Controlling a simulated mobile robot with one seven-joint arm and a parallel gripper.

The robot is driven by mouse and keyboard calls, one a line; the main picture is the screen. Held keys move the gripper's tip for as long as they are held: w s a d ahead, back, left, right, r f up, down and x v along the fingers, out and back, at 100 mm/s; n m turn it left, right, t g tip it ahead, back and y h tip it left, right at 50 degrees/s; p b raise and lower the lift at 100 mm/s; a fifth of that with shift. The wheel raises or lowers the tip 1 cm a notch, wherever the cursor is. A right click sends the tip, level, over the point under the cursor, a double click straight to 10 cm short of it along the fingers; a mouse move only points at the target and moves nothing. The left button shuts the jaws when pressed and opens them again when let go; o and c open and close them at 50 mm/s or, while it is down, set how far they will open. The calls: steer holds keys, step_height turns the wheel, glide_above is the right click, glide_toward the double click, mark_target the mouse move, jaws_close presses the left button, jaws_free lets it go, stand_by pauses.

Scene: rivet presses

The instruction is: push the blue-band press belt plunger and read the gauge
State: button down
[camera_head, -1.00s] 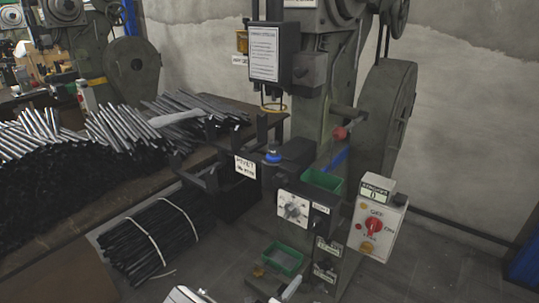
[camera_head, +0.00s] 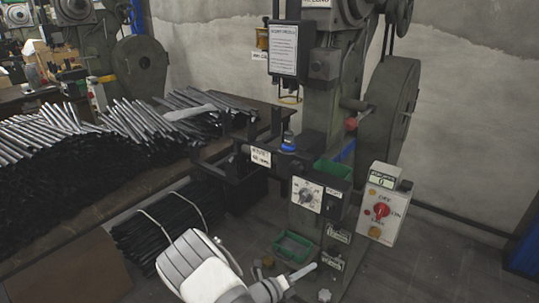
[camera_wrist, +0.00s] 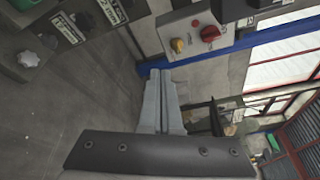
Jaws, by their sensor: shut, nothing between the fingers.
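The press (camera_head: 325,95) with a blue band (camera_head: 346,150) stands right of centre in the head view. A blue-topped knob (camera_head: 288,141) sits at its work arm. Two small labelled boxes (camera_head: 339,232) (camera_head: 333,261) sit low on its front, with a pale knob (camera_head: 324,295) below. I cannot tell which part is the belt plunger. A white dial panel (camera_head: 306,195) is on the front; its reading is too small. My gripper (camera_head: 306,269) is low before the press, beside the lower box; contact is unclear. In the wrist view my gripper (camera_wrist: 160,71) is shut and empty.
A white switch box (camera_head: 383,208) with a red knob and small display projects at right. Green trays (camera_head: 294,248) (camera_head: 331,171) sit on the press. A bench with black rods (camera_head: 60,150) and a tied bundle (camera_head: 165,225) lie left. Open floor lies right.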

steer(key=s+d+r+m+g+y, duration=0.25)
steer(key=s+r+m+g, duration=0.25)
steer(key=r+m, duration=0.5)
steer(key=s+d+r+m+g+y, duration=0.2)
steer(key=s+d+r+m+g, duration=0.25)
steer(key=r+m, duration=0.5)
steer(key=s+a+r+m+t+y, duration=0.25)
steer(key=s+r+m+y, duration=0.25)
steer(key=s+r+m, duration=0.35)
steer(key=s+a+r+m+t+y, duration=0.2)
steer(key=s+r+m+t+y, duration=0.15)
steer(key=s+r+m, duration=0.55)
step_height(320, 180, up, 18)
steer(key=m+p, duration=0.1)
steer(key=p, duration=1.9)
steer(key=shift+r+y, duration=0.25)
steer(key=shift+y, duration=0.15)
steer(key=shift+d+g, duration=0.1)
steer(key=shift+g, duration=0.15)
